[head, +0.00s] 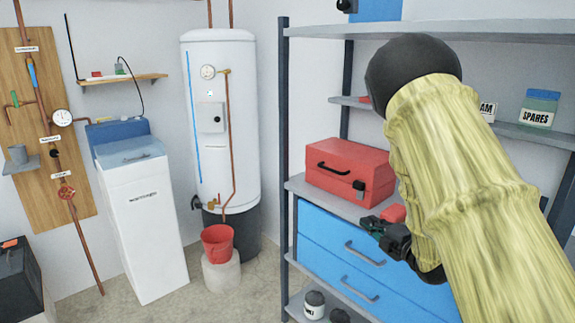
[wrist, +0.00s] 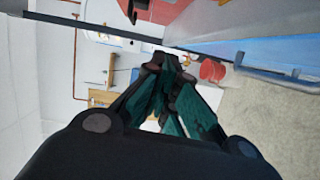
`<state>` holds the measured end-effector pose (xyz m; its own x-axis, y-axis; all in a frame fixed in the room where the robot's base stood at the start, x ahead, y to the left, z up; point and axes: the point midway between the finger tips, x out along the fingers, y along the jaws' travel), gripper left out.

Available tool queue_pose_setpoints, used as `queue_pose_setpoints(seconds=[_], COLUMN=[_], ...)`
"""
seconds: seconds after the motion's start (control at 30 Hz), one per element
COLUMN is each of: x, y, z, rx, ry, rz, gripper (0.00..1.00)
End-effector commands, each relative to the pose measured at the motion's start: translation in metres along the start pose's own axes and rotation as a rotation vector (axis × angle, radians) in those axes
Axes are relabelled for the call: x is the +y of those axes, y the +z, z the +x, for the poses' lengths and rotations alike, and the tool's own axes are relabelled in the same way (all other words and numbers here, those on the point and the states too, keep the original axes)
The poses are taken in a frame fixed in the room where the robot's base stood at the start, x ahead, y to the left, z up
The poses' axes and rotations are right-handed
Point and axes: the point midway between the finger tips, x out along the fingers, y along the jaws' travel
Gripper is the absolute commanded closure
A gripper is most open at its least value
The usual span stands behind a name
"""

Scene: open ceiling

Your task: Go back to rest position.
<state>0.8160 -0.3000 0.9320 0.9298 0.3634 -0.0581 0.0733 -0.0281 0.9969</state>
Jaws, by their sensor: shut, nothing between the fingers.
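My arm reaches in from the right in the head view, its link wrapped in a pale yellow-green cover. My gripper (head: 372,224) points left, in front of the shelf unit, near the edge of the shelf above the blue drawers (head: 340,254). In the wrist view my gripper (wrist: 168,62) has its dark and green fingers drawn together, with nothing held between them. A red toolbox (head: 350,172) with a black handle sits on the shelf just above and behind the gripper. A small red item (head: 393,213) shows beside the gripper, partly hidden by my arm.
The shelf unit's dark post (head: 283,150) stands left of my gripper. A white water heater (head: 220,120), a red bucket (head: 217,243) on a pale stand and a white softener cabinet (head: 145,215) stand further left. A jar labelled SPARES (head: 539,109) is on an upper shelf. Floor is free between.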

Motion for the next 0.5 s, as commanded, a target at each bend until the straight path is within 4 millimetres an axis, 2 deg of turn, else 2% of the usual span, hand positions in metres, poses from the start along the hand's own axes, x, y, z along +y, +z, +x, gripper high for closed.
queue_pose_setpoints(seconds=[0.1,0.27,0.4,0.5], x=[-0.06,-0.145,-0.213,-0.256], y=[-0.004,-0.017,-0.035,-0.052], z=[-0.017,-0.052,-0.094,-0.128], rx=[-0.084,-0.228,-0.371,-0.481], ry=[-0.109,-0.261,-0.386,-0.47], rz=[0.177,0.438,0.65,0.795], gripper=[1.0,1.0,1.0,1.0])
